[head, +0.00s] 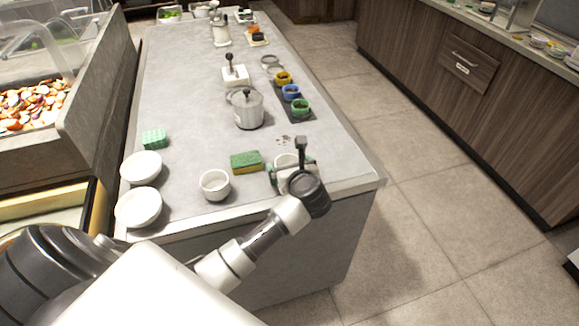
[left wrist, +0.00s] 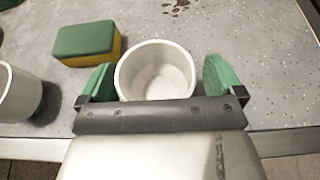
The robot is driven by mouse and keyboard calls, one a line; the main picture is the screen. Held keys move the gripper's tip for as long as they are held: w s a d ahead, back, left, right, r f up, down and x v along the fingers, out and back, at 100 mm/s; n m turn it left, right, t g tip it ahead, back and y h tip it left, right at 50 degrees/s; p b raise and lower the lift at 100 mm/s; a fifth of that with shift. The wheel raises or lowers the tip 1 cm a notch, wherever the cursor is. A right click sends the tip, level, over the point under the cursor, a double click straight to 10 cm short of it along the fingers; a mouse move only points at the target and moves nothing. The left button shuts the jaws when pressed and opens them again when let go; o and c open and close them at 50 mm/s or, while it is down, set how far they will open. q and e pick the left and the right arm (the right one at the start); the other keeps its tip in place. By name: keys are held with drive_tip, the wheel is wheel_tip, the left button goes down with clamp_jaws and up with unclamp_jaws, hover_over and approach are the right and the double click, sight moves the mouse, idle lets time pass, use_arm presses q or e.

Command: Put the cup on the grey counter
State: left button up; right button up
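A white cup (head: 285,160) stands on the grey counter (head: 190,95) near its front right corner. In the left wrist view the cup (left wrist: 155,72) is upright and looks empty. My left gripper (head: 291,172) is low over the counter with its green fingers on either side of this cup. The fingers (left wrist: 160,82) are apart; a small gap shows at the right finger, and the left one is very close to the cup. A second white cup (head: 215,186) stands to the left; its edge shows in the left wrist view (left wrist: 15,92). My right gripper is not in view.
A green and yellow sponge (head: 246,161) lies between the cups. Two white bowls (head: 139,207) are at the front left. A metal pot (head: 248,110) and a dark tray of coloured sauce wells (head: 291,92) are farther back. Dark spots mark the counter behind the cup.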

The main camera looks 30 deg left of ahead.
use_arm(q)
drive_tip(key=shift+r+p, duration=0.3)
drive_tip(key=shift+r, duration=0.05)
drive_tip(key=b+v, duration=0.1)
drive_tip(key=v, duration=1.1)
drive_tip(key=shift+b, duration=0.35)
drive_tip(key=shift+a+f, duration=0.1)
